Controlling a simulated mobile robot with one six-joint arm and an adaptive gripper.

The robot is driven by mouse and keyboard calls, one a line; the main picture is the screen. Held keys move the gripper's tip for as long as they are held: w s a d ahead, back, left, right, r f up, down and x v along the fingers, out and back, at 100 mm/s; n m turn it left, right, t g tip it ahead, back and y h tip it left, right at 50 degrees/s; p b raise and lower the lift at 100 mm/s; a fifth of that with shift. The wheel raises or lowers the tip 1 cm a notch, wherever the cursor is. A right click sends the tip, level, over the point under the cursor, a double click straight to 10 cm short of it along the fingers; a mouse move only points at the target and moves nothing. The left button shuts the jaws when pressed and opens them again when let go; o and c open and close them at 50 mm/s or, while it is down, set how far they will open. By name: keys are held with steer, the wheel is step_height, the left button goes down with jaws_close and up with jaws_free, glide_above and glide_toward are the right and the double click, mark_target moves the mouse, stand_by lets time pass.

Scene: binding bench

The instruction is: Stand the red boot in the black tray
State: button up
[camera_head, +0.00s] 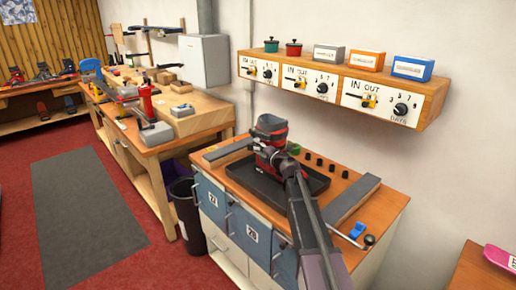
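The red boot (271,131), red with a dark grey top, shows upright at the back left of the black tray (262,184). Its lower part is hidden behind my arm and gripper, so I cannot tell whether its sole touches the tray. The black tray lies flat on the orange wooden top of the cabinet. My gripper (270,157) is right against the boot in this view, over the tray's left half. Its fingers blend with the boot, and I cannot tell whether they are closed on it.
Grey bars (352,198) and (226,149) flank the tray. Several black knobs (319,162) stand behind it, with a blue-handled tool (357,230) at front right. A wall shelf (432,98) with dials hangs above. A workbench (200,118) stands left, a black bin (187,209) between.

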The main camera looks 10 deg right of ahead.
steer(key=shift+s, duration=0.1)
stand_by(0.3)
steer(key=v, duration=1.2)
steer(key=shift+r, duration=0.1)
stand_by(1.6)
